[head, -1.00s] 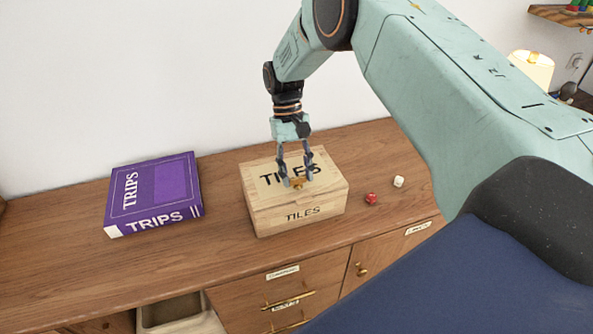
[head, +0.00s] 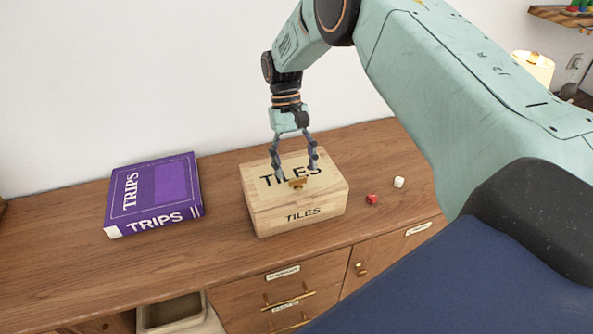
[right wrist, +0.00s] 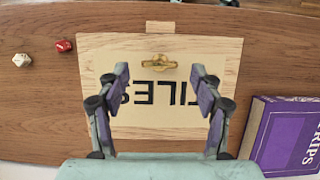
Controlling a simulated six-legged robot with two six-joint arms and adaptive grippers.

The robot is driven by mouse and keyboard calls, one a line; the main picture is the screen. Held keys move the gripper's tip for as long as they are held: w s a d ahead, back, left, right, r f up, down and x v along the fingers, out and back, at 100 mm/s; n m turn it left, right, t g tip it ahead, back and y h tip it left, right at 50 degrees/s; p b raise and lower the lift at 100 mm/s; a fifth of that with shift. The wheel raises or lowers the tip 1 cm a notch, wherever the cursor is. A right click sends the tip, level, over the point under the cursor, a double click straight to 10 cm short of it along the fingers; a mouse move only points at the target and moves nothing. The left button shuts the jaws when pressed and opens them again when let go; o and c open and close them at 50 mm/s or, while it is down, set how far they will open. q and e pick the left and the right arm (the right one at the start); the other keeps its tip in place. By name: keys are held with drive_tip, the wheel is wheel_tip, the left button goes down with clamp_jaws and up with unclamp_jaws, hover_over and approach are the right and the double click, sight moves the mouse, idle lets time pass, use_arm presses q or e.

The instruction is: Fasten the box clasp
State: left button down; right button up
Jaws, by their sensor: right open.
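The wooden TILES box (head: 285,219) stands on the cabinet top with its lid down. Its brass clasp (head: 297,183) is near the front edge of the lid; it also shows in the right wrist view (right wrist: 160,62) as a bar lying across the box. I cannot tell whether the clasp is fastened. My right gripper (head: 297,174) points down over the lid, open and empty. In the right wrist view its fingertips (right wrist: 160,72) are spread wide on either side of the clasp, apart from it. My left gripper is not in view.
A purple TRIPS box (head: 155,190) lies to the left of the wooden box. A red die (head: 372,199) and a white die (head: 399,182) lie to its right. The cabinet front below has labelled drawers, and an open bin (head: 172,312) is at lower left.

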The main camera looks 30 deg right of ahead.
drive_tip(key=v, duration=0.9)
drive_tip(key=shift+w+r, duration=0.15)
drive_tip(key=shift+r, duration=0.25)
